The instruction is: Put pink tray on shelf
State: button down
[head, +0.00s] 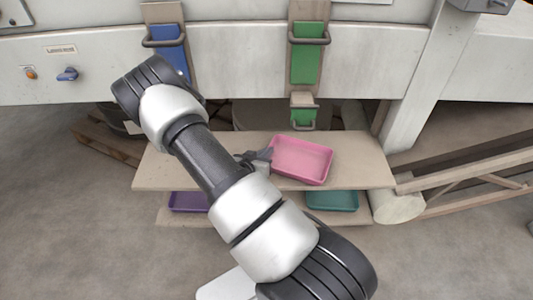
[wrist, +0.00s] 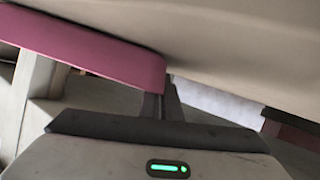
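The pink tray (head: 303,161) is in the middle of the head view, over the right half of the upper beige shelf board (head: 165,165). It is turned at a slant to the board. I cannot tell whether it rests on the board or is held just above it. My gripper (head: 266,154) is at the tray's left edge. In the wrist view, the tray's pink wall (wrist: 90,48) runs in from the upper left and ends at my dark fingers (wrist: 163,103). The fingers are close together and look shut on its edge; the exact contact is partly hidden.
A purple tray (head: 188,202) and a teal tray (head: 333,201) sit on the lower board. Blue (head: 170,50) and green (head: 305,55) panels with handles are on the machine behind. A wooden frame (head: 470,178) is at right. My arm covers the board's left middle.

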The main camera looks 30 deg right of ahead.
jog(key=shift+f, duration=0.15)
jog(key=c, duration=2)
grip_release()
